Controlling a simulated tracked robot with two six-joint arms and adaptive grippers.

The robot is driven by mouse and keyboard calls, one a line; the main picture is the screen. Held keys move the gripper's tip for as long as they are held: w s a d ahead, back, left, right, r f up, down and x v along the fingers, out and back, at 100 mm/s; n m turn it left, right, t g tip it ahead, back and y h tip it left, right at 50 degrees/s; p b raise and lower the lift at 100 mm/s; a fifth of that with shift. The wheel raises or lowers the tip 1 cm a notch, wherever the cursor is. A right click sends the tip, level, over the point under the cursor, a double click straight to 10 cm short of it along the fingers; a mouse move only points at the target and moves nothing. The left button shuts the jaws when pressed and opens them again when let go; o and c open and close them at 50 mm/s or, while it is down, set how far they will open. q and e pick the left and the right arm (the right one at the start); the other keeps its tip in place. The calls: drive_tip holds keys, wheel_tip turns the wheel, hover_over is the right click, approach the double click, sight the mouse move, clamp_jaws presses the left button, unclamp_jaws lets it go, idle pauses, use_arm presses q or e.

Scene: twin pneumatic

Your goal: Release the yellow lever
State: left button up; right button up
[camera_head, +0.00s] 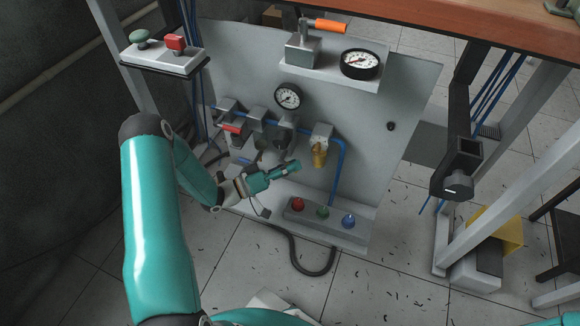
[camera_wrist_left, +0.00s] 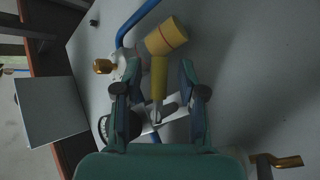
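A yellow, lever-like part (camera_head: 319,155) hangs from a grey fitting on the upright panel in the head view. In the left wrist view a yellow handle (camera_wrist_left: 159,76) with a thicker yellow end lies in line with the gap between my fingers; I take it for the yellow lever. My left gripper (camera_head: 296,165) is just left of and below the yellow part in the head view. In the wrist view its fingers (camera_wrist_left: 158,85) are spread, with gaps on both sides of the handle. How far the handle lies beyond the fingertips is unclear. My right gripper is not in view.
The grey panel (camera_head: 378,170) carries a gauge (camera_head: 288,96), blue tubing and a red-handled valve (camera_head: 231,128). A box with red, green and blue buttons (camera_head: 323,213) sits below. An orange-handled lever (camera_head: 331,26) is above. Brass parts (camera_wrist_left: 104,66) (camera_wrist_left: 277,161) flank the wrist view.

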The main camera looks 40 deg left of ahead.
use_arm(q)
drive_tip(key=v, duration=1.2)
drive_tip(key=shift+f, duration=0.15)
idle(0.3)
